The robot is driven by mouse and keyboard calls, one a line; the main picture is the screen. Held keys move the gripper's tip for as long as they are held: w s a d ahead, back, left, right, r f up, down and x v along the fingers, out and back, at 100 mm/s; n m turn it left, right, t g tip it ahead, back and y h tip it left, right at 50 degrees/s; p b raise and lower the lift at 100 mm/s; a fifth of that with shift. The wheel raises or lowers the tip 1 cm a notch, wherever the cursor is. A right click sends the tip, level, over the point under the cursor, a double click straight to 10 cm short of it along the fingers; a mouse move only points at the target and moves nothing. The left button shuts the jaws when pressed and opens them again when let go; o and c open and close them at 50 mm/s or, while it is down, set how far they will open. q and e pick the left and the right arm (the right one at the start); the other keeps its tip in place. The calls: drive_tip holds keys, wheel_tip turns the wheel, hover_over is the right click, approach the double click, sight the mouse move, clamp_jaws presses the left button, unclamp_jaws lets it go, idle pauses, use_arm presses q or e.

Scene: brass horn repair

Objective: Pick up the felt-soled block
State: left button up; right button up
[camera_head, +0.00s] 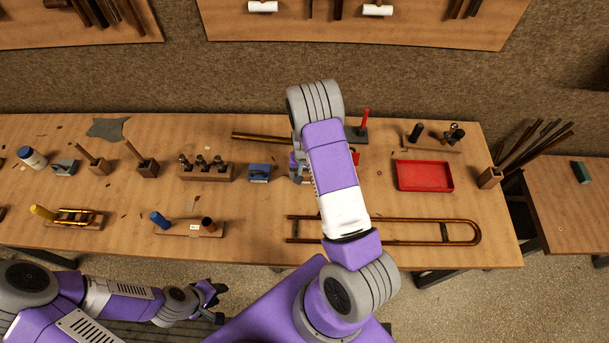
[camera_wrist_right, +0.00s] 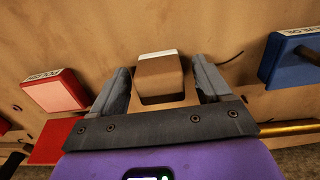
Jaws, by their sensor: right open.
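A brown block (camera_wrist_right: 160,82) with a pale strip along its far edge, which looks like the felt-soled block, is on the wooden bench in the right wrist view. My right gripper (camera_wrist_right: 160,66) is open, with one finger on each side of the block and a visible gap at both sides. In the head view my right arm covers the block and most of this gripper. My left gripper (camera_head: 211,294) is low at the left, off the bench's front edge and away from the block; its jaw opening is unclear.
A blue block (camera_head: 260,173) with a handle stands left of the right gripper in the head view. A red labelled box (camera_wrist_right: 53,91) is also near the block. A red tray (camera_head: 424,190) and a long brass slide (camera_head: 400,243) lie farther right.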

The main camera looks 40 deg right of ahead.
drive_tip(key=c, duration=1)
drive_tip(key=shift+r, duration=0.15)
drive_tip(key=shift+c, duration=0.2)
wheel_tip(320, 180, up, 10)
drive_tip(key=shift+f+p, duration=0.1)
drive_tip(key=shift+p, duration=0.3)
